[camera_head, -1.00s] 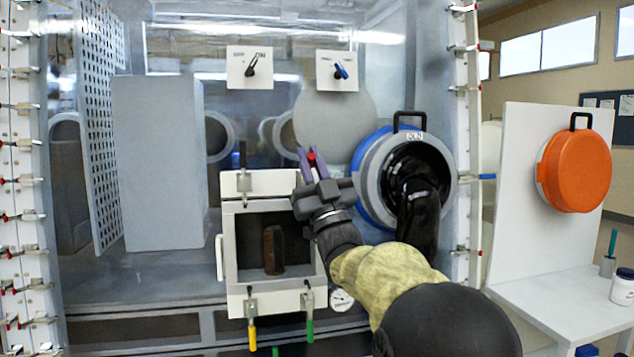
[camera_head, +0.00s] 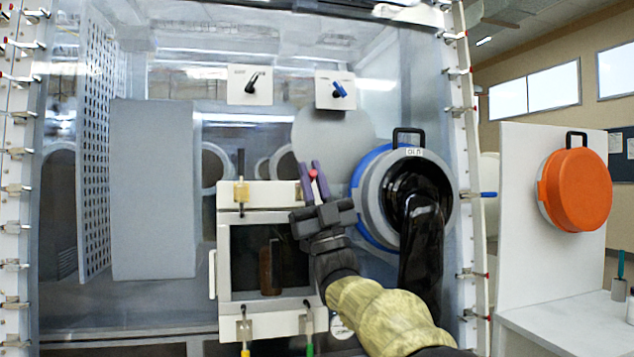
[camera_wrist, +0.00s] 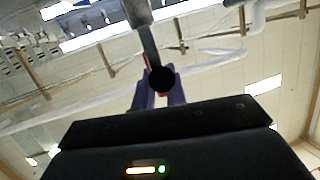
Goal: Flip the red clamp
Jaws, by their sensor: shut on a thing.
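My gripper (camera_head: 314,182) is at the upper right corner of the small white-framed hatch (camera_head: 227,250). Its purple fingers point up and are shut on the red clamp (camera_head: 313,173), of which only a small red end shows between them. In the wrist view, my gripper (camera_wrist: 158,95) has a metal bar with a dark round end in front of its fingers, and a little red (camera_wrist: 147,62) shows beside the bar. The rest of the clamp is hidden by my fingers and wrist.
A yellow-handled clamp (camera_head: 245,335) and a green-handled clamp (camera_head: 309,325) sit on the hatch's lower edge; another clamp (camera_head: 241,192) is at its upper left. A round glove port (camera_head: 365,195) with a black glove is close to my arm's right.

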